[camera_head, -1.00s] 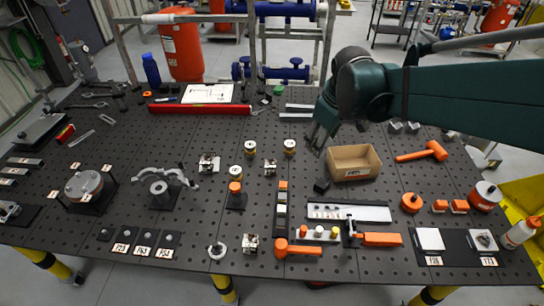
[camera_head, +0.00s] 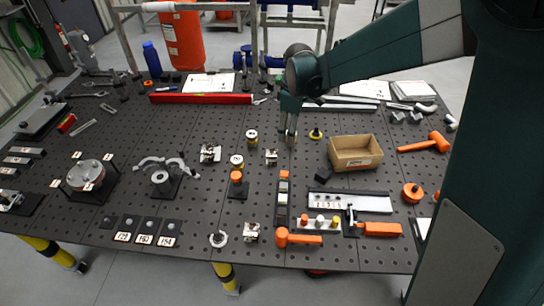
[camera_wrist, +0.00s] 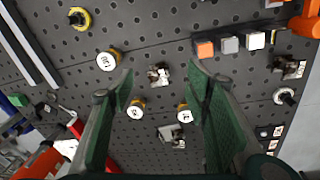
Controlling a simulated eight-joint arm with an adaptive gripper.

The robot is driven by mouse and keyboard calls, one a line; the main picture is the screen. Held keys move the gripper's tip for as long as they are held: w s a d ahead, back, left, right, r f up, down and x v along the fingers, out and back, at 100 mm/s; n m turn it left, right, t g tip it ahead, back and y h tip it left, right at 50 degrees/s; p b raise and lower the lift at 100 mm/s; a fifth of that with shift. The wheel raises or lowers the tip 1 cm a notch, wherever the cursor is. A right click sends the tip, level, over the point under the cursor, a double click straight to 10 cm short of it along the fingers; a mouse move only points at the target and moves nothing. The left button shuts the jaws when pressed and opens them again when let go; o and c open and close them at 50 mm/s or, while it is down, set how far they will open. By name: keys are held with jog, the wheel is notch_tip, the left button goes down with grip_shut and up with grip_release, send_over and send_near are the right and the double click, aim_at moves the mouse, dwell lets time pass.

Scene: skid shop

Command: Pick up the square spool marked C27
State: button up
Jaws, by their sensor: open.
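No C27 mark is legible. Several small silver, blocky pieces that could be square spools stand on the dark perforated table (camera_head: 130,200). One silver piece (camera_head: 271,157) is just left of my gripper (camera_head: 291,140); it also shows between the fingertips in the wrist view (camera_wrist: 158,75). A second (camera_head: 209,153) lies farther left, also in the wrist view (camera_wrist: 172,135). A third (camera_head: 251,232) is near the front edge. Round yellow spools with white labelled tops (camera_head: 251,135) stand nearby. My gripper points down, fingers apart and empty, above the table; its height is unclear.
A cardboard box (camera_head: 355,163) stands right of my gripper. A row of small blocks (camera_head: 283,200) runs toward the front, near an orange mallet (camera_head: 297,238). A black-topped yellow piece (camera_head: 316,134) is close by. A red bar (camera_head: 200,99) lies behind.

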aim_at(271, 153)
jog(key=w+a+f+n, duration=0.1)
jog(key=a+f, duration=0.1)
jog(key=f, duration=0.1)
jog(key=w+a+f+n+g, duration=0.1)
jog(key=w+a+f, duration=0.1)
jog(key=a+f, duration=0.1)
jog(key=w+a+f+n, duration=0.1)
jog(key=a+f, duration=0.1)
jog(key=f, duration=0.3)
jog(key=shift+w+a+n, duration=0.3)
jog(key=shift+n, duration=0.1)
jog(key=shift+f, duration=1.25)
jog(key=shift+s+f+p, duration=0.1)
jog(key=shift+f+p, duration=0.2)
jog(key=shift+f, duration=2.3)
jog(key=c, duration=1.1)
